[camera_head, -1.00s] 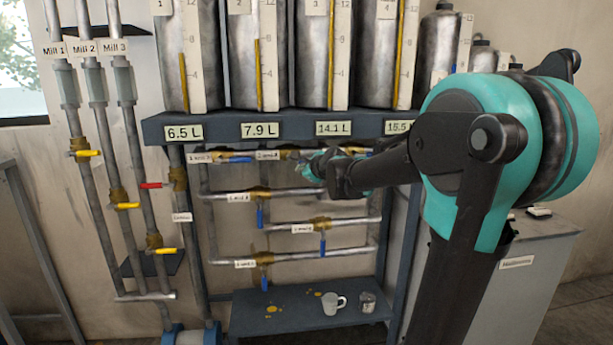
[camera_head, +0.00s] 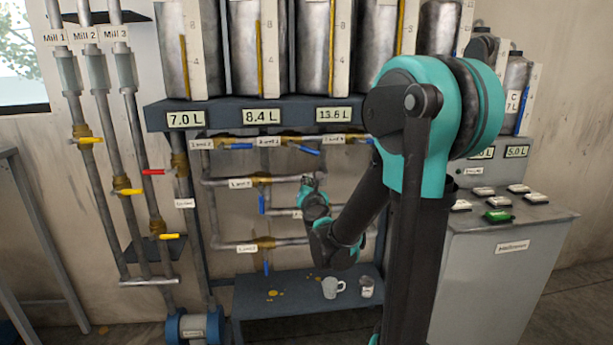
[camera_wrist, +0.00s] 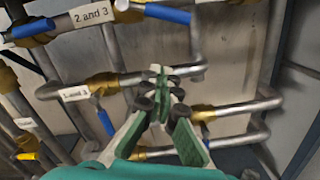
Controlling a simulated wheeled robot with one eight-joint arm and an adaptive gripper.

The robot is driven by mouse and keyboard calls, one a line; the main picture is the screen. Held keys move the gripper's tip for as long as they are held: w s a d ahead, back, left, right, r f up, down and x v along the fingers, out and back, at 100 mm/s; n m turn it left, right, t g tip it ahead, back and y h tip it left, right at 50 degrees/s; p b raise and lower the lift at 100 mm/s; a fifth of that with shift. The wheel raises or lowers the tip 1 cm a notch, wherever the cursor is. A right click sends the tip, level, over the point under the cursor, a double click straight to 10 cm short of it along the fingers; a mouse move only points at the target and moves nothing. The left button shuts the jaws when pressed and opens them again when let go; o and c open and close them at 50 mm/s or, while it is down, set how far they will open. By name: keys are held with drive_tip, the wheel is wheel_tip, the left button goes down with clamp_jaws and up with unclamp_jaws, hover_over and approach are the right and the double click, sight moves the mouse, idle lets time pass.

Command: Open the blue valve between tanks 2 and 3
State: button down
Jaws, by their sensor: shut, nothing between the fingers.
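The blue valve handle at the "2 and 3" label (camera_head: 268,141) lies to the label's right in the head view (camera_head: 306,150). It slants slightly down to the right, roughly along the top pipe. In the wrist view, the same blue handle (camera_wrist: 168,14) is at the top, right of its label (camera_wrist: 92,14). My gripper (camera_head: 307,182) is below this handle, apart from it, near the second pipe row. In the wrist view, my gripper (camera_wrist: 161,74) is shut and empty, its fingertips together in front of the pipes.
Another blue handle (camera_head: 235,146) is at "1 and 2". Lower pipes carry blue handles (camera_head: 262,205). A mug (camera_head: 332,288) stands on the low shelf. A cabinet (camera_head: 510,250) stands at right.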

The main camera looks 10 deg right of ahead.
sight(312, 150)
drive_tip(key=w+d+r, duration=0.1)
drive_tip(key=w+r, duration=0.3)
drive_tip(key=w, duration=0.4)
drive_tip(key=shift+w+d, duration=0.3)
drive_tip(key=shift+w, duration=0.1)
drive_tip(key=r+n, duration=0.1)
drive_tip(key=d+r+n, duration=0.1)
drive_tip(key=n, duration=0.3)
drive_tip(key=shift+d+r, duration=0.3)
drive_tip(key=shift+r, duration=0.1)
